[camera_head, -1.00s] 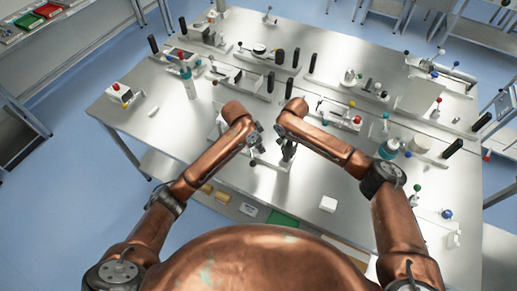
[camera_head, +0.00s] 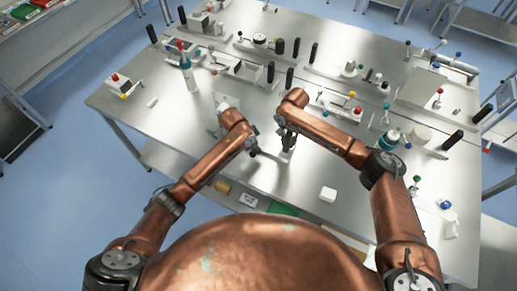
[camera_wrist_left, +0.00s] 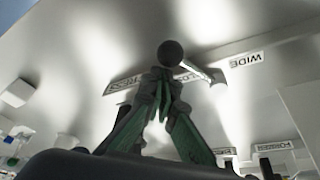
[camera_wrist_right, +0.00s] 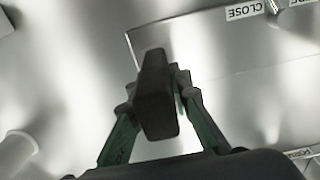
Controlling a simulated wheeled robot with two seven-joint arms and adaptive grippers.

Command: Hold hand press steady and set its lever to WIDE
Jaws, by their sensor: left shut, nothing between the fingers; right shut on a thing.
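My right gripper (camera_wrist_right: 156,85) is shut on an upright dark block-shaped handle (camera_wrist_right: 155,105), which I take to be the hand press's grip. In the head view my right gripper (camera_head: 287,140) is at the middle of the table, and most of the press is hidden there by the arms. My left gripper (camera_wrist_left: 165,88) is shut and empty. A dark ball knob (camera_wrist_left: 171,54) on a pale lever arm (camera_wrist_left: 200,72) shows just beyond its fingertips; I cannot tell if they touch. The WIDE label (camera_wrist_left: 247,59) lies to the right of the knob, and another label (camera_wrist_left: 123,84) to the left.
A white block (camera_head: 328,194) stands near the front edge of the metal table (camera_head: 390,215). Several fixtures crowd the back.

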